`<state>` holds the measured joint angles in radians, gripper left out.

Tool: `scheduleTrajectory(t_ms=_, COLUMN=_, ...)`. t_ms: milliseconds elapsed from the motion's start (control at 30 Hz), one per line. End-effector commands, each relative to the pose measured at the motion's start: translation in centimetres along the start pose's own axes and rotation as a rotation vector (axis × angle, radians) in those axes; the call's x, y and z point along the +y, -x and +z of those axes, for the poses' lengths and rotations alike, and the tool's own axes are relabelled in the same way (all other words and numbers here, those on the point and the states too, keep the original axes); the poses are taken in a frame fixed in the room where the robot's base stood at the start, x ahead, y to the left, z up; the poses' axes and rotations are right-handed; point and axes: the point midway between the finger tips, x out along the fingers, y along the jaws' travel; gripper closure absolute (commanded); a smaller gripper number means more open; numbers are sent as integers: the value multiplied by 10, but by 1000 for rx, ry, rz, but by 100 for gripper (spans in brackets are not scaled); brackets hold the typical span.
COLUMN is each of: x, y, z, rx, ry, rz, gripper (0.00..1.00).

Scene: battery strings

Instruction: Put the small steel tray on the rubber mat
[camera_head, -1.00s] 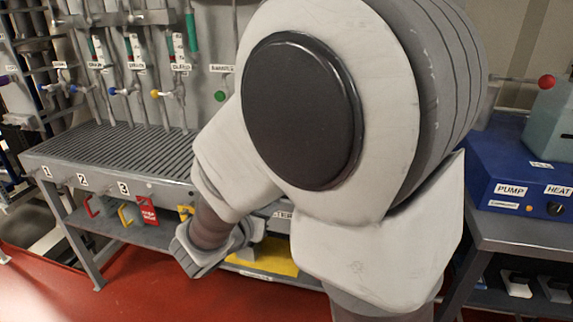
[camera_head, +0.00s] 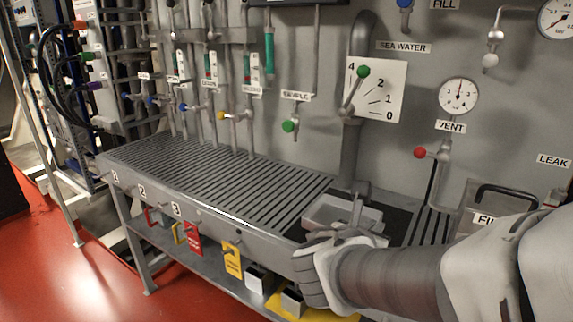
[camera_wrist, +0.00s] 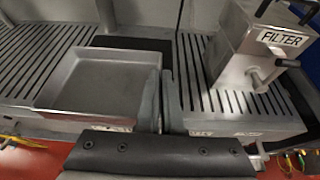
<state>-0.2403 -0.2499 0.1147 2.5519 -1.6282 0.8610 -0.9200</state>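The small steel tray (camera_wrist: 105,82) is a shallow, empty square pan; it also shows in the head view (camera_head: 325,212), partly behind my gripper. The black rubber mat (camera_wrist: 130,43) lies on the slatted bench top and shows behind the tray; in the head view it shows to the right of the tray (camera_head: 396,224). The tray covers much of the mat; I cannot tell whether it touches it. My gripper (camera_wrist: 160,100) is at the tray's right wall, its fingers close together and apparently shut on that wall.
A steel box labelled FILTER (camera_wrist: 258,48) stands on the slats to the right. The slatted bench top (camera_head: 215,180) is clear to the left. A vertical pipe (camera_head: 350,150) and a wall panel with valves and gauges rise behind.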

Motion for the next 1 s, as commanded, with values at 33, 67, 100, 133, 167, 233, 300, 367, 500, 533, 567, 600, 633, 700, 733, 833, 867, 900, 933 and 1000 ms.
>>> scheduleTrajectory(t_ms=33, x=0, y=1, z=1, rx=-1, ry=0, rz=2, gripper=100)
scheduleTrajectory(t_ms=67, x=0, y=0, z=1, rx=0, ry=1, rz=2, gripper=100)
scheduleTrajectory(t_ms=100, x=0, y=0, z=1, rx=1, ry=3, rz=2, gripper=100)
scheduleTrajectory(t_ms=133, x=1, y=-2, z=1, rx=1, ry=3, rz=1, gripper=100)
scheduleTrajectory(t_ms=167, x=2, y=-3, z=1, rx=2, ry=3, rz=1, gripper=100)
scheduleTrajectory(t_ms=233, x=5, y=-8, z=1, rx=3, ry=6, rz=-1, gripper=100)
scheduleTrajectory(t_ms=300, x=9, y=-14, z=-1, rx=4, ry=6, rz=-1, gripper=100)
scheduleTrajectory(t_ms=367, x=12, y=-20, z=-3, rx=5, ry=7, rz=1, gripper=100)
scheduleTrajectory(t_ms=500, x=19, y=-30, z=-3, rx=3, ry=7, rz=-2, gripper=100)
scheduleTrajectory(t_ms=533, x=20, y=-32, z=-4, rx=3, ry=7, rz=-2, gripper=100)
scheduleTrajectory(t_ms=567, x=21, y=-34, z=-5, rx=3, ry=6, rz=-2, gripper=100)
scheduleTrajectory(t_ms=600, x=23, y=-37, z=-6, rx=3, ry=6, rz=-1, gripper=100)
scheduleTrajectory(t_ms=633, x=24, y=-39, z=-7, rx=4, ry=7, rz=-1, gripper=100)
scheduleTrajectory(t_ms=700, x=27, y=-44, z=-9, rx=4, ry=5, rz=1, gripper=100)
scheduleTrajectory(t_ms=733, x=32, y=-54, z=-17, rx=3, ry=3, rz=1, gripper=100)
scheduleTrajectory(t_ms=833, x=44, y=-75, z=-23, rx=2, ry=1, rz=0, gripper=100)
scheduleTrajectory(t_ms=867, x=48, y=-80, z=-24, rx=1, ry=0, rz=1, gripper=100)
scheduleTrajectory(t_ms=900, x=52, y=-87, z=-26, rx=1, ry=1, rz=1, gripper=100)
scheduleTrajectory(t_ms=933, x=55, y=-92, z=-27, rx=1, ry=0, rz=2, gripper=100)
scheduleTrajectory(t_ms=1000, x=62, y=-101, z=-28, rx=1, ry=-1, rz=2, gripper=100)
